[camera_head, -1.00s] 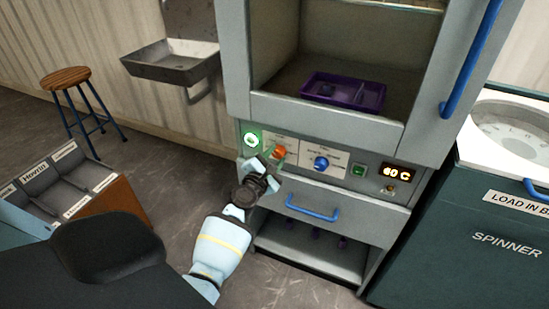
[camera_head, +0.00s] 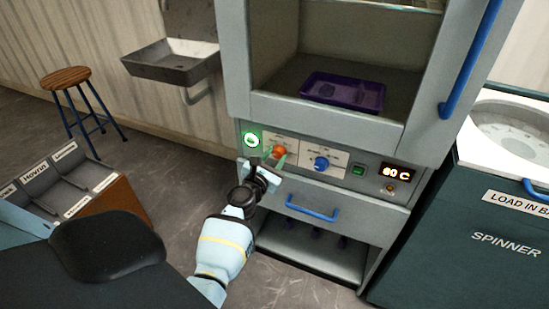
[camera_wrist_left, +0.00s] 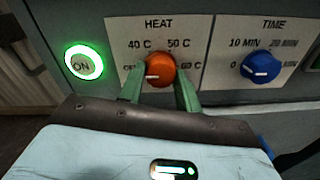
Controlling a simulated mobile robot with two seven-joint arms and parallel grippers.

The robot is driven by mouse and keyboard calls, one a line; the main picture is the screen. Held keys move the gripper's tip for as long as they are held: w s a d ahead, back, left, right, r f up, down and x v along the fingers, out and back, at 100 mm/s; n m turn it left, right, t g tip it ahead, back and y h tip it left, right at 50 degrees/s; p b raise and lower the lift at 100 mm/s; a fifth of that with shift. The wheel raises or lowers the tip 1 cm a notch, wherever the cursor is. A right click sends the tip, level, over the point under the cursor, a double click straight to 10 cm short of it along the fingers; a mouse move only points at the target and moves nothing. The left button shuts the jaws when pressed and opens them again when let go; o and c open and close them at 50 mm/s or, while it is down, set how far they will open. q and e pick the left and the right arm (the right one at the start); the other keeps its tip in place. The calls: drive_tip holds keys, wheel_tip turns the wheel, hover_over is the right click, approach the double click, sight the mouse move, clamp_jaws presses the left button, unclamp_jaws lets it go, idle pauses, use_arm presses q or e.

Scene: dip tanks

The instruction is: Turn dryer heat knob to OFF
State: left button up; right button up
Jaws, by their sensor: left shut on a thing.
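The orange heat knob (camera_wrist_left: 160,70) is on the dryer's front panel, under the HEAT label. Its white pointer mark points left, toward the partly covered OFF label at the lower left of its scale. It also shows in the head view (camera_head: 279,151). My left gripper (camera_wrist_left: 161,88) is shut on the knob, with one green finger on its left side and one on its right. In the head view my left gripper (camera_head: 274,159) reaches up to the panel from below. My right gripper is not in view.
A lit green ON button (camera_wrist_left: 84,63) is left of the heat knob, and the blue time knob (camera_wrist_left: 260,68) is to its right. A blue drawer handle (camera_head: 312,214) is below. The dryer chamber holds a purple tray (camera_head: 318,79). The spinner (camera_head: 500,215) stands at the right.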

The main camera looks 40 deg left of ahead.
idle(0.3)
use_arm(q)
drive_tip(key=o, duration=1)
drive_tip(key=shift+c, duration=0.2)
drive_tip(key=p+v, duration=0.1)
drive_tip(key=v, duration=0.7)
drive_tip(key=shift+a, duration=0.1)
